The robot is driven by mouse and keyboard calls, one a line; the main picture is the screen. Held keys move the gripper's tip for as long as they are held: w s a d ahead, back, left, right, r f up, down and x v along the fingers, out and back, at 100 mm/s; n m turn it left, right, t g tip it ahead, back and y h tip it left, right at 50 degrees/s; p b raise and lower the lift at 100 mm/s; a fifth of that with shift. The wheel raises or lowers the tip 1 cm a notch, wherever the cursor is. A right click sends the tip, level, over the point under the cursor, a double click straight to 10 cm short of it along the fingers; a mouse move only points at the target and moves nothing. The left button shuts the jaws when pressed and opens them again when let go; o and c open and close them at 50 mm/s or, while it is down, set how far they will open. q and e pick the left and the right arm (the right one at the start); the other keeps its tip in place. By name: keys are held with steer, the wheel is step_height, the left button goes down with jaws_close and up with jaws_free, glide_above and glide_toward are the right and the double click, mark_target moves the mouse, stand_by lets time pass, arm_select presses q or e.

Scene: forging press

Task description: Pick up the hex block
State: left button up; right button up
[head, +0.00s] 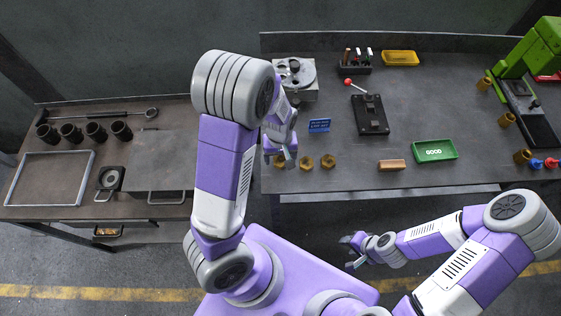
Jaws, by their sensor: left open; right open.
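Three small brass hex blocks lie in a row near the front edge of the dark right-hand table: a left one (280,162), a middle one (306,162) and a right one (328,161). My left gripper (280,156) points down, open, over or beside the left block and partly covers it. I cannot tell its height above the block. The middle and right blocks are clear of it. My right gripper (352,250) is open and empty, low in front of the table, away from the blocks.
Behind the blocks are a blue sign (319,125) and a black lever fixture (370,114). To the right are a copper-coloured bar (392,165), a green GOOD tray (434,150) and a green press (535,50) with brass parts beside it. A second table (60,165) stands left.

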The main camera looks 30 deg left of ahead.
arm_select(q)
steer(key=shift+f, duration=0.6)
steer(key=shift+r, duration=0.1)
steer(key=c, duration=1.4)
